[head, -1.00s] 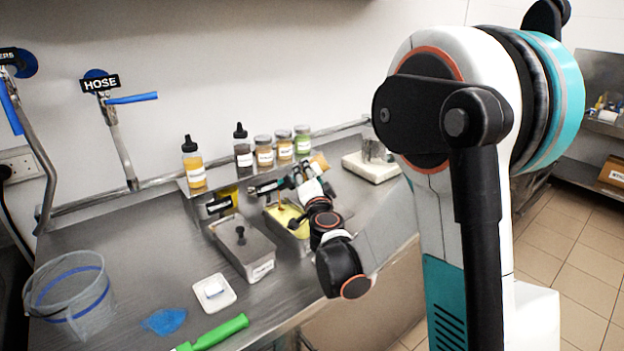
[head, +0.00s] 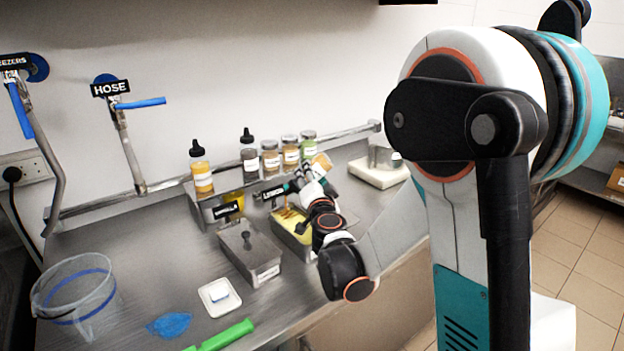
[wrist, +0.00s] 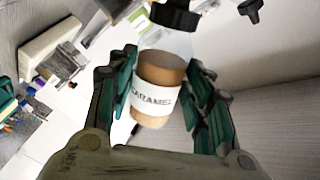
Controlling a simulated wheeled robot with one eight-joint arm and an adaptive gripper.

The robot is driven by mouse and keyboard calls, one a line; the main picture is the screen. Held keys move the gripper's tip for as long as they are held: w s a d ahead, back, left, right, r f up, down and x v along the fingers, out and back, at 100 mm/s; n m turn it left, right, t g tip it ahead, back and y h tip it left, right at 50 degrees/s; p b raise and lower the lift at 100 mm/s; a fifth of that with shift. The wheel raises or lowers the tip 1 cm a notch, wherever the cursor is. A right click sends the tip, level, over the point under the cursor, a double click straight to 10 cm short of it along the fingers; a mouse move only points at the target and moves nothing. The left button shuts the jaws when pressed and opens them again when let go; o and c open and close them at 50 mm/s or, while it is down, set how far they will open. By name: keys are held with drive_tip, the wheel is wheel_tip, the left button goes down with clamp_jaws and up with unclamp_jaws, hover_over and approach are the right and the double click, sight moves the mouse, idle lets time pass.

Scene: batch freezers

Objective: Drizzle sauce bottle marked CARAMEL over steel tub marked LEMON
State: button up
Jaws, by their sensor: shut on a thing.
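My gripper (wrist: 165,95) is shut on the CARAMEL sauce bottle (wrist: 160,78), clear with tan sauce and a black cap; its white label reads CARAMEL. In the head view the bottle (head: 321,161) is tilted in my gripper (head: 311,178), above and behind a steel tub (head: 302,241) with yellow contents. Thin brown streaks show at the yellow tub's far left part.
A lidded steel tub (head: 262,267) stands left of the yellow one. Behind are a yellow sauce bottle (head: 201,172), a dark bottle (head: 249,158) and several jars (head: 290,150). A white dish (head: 219,297), blue cloth (head: 169,325) and clear bucket (head: 73,297) lie at front left.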

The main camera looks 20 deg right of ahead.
drive_tip(key=shift+s+d, duration=0.1)
drive_tip(key=shift+s, duration=0.05)
drive_tip(key=shift+s+d, duration=0.2)
drive_tip(key=shift+s, duration=0.45)
drive_tip(key=shift+s+d, duration=0.25)
drive_tip(key=shift+s, duration=0.35)
drive_tip(key=shift+s+d, duration=0.2)
drive_tip(key=shift+s, duration=0.45)
drive_tip(key=shift+s, duration=0.15)
drive_tip(key=shift+s+d+b, duration=0.2)
drive_tip(key=shift+s+d, duration=0.15)
drive_tip(key=shift+s, duration=0.55)
drive_tip(key=shift+s+d+b, duration=0.2)
drive_tip(key=shift+s+d, duration=0.1)
drive_tip(key=shift+s, duration=0.55)
drive_tip(key=shift+s, duration=0.2)
drive_tip(key=shift+s+d, duration=0.25)
drive_tip(key=shift+s, duration=0.4)
drive_tip(key=shift+s+d, duration=0.2)
drive_tip(key=shift+s, duration=0.4)
drive_tip(key=shift+s+d, duration=0.25)
drive_tip(key=shift+s, duration=0.4)
drive_tip(key=m, duration=0.4)
drive_tip(key=shift+b, duration=0.4)
